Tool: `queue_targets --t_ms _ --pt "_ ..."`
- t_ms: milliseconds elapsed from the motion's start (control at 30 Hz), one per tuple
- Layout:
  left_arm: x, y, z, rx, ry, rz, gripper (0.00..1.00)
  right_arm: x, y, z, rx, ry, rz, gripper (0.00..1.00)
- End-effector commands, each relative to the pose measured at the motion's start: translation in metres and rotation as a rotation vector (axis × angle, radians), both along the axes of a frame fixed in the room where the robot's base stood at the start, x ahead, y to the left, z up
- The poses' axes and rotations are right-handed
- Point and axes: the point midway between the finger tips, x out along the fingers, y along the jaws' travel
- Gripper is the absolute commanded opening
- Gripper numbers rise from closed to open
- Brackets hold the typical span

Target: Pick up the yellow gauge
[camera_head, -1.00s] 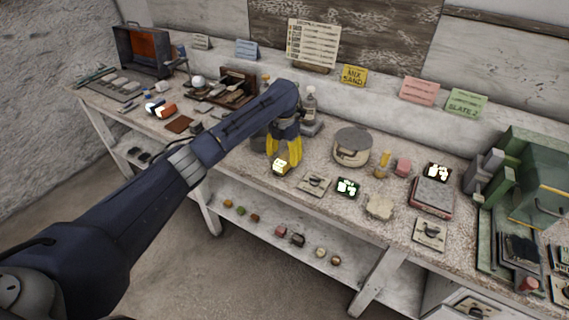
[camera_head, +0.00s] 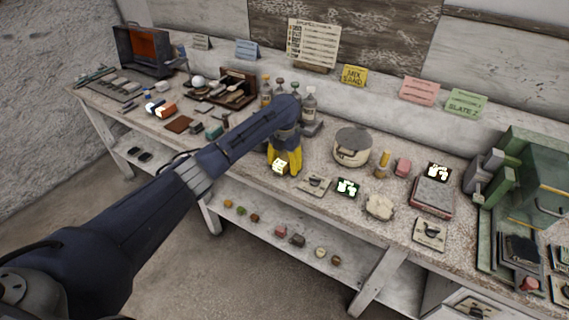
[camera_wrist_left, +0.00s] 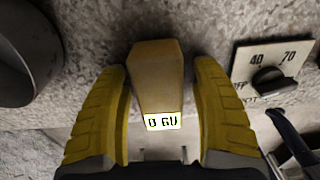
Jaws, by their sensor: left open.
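The yellow gauge (camera_wrist_left: 156,82) is a dull yellow-brown block with a bright label on its near end. It stands on the bench between the two yellow fingers of my left gripper (camera_wrist_left: 164,72) in the left wrist view. The fingers are open, with a gap on each side of the block. In the head view the left gripper (camera_head: 285,156) is low over the bench, and the gauge (camera_head: 280,167) shows mostly as its lit label between the fingers. My right gripper is not in view.
A dial plate (camera_head: 314,184) lies close on the right; its knob (camera_wrist_left: 266,80) stands near the right finger. A round lidded pot (camera_head: 352,147) and a yellow-topped piece (camera_head: 382,163) stand farther right. Bottles (camera_head: 309,101) stand behind the gripper. The bench front edge is close.

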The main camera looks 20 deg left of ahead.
Motion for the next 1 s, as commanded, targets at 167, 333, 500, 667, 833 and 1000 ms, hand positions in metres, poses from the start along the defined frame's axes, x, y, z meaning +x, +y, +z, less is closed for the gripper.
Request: queue_targets --t_ms 167,333,500,667,833,1000 --pt "0.0000 0.0003 -0.0021 0.001 0.000 0.000 0.65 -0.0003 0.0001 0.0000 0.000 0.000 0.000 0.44" --pt "0.0001 0.0002 -0.0038 0.000 0.000 0.001 0.65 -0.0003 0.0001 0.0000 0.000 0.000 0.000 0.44" --pt "0.0001 0.0002 -0.0041 0.000 0.000 0.001 0.65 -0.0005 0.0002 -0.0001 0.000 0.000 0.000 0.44" --pt "0.0000 0.0002 -0.0041 0.000 0.000 0.001 0.62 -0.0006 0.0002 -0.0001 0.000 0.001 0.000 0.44" --pt "0.0000 0.0002 -0.0041 0.000 0.000 0.000 0.42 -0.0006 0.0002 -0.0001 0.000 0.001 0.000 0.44" --pt "0.0000 0.0002 -0.0040 0.000 0.000 0.000 0.23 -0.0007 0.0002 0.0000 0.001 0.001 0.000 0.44"
